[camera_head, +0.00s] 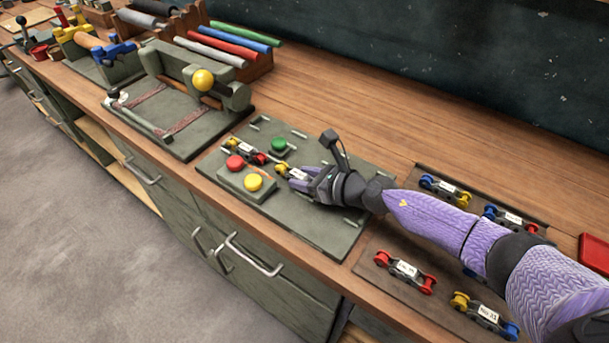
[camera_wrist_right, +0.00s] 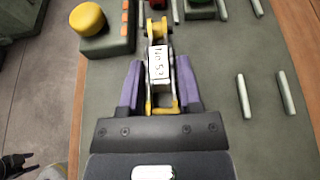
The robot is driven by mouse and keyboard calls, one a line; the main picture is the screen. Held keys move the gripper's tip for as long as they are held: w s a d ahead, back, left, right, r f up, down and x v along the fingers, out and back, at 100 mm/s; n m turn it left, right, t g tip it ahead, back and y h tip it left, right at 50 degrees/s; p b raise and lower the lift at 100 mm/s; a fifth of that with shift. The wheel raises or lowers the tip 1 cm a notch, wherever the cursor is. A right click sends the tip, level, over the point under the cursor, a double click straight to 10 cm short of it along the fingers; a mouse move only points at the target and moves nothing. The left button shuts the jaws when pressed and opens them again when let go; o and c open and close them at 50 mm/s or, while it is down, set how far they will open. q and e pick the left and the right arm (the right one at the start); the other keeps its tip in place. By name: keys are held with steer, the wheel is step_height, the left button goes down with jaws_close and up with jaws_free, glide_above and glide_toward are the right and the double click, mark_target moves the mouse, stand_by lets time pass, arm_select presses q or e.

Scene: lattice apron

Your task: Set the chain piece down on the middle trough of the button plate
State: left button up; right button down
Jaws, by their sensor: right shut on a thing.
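The held chain piece (camera_head: 281,169) has yellow rollers and a white label; the wrist view shows it (camera_wrist_right: 158,65) lengthwise between my fingers. My right gripper (camera_head: 303,180) is shut on it, low over the green button plate (camera_head: 318,228). In the wrist view my purple fingers (camera_wrist_right: 160,85) flank its sides. I cannot tell whether it touches the plate. The plate bears a red button (camera_head: 235,162), a yellow button (camera_head: 253,182) and a green button (camera_head: 279,144). Another chain piece (camera_head: 246,152), with yellow and red rollers, lies between the buttons.
A dark tray (camera_head: 375,250) with several chain pieces lies to the right, partly under my right arm. A red box (camera_head: 594,253) is at the right edge. The wooden bench behind is clear.

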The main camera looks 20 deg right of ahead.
steer(key=c, duration=0.6)
jaws_free()
steer(key=o, duration=0.4)
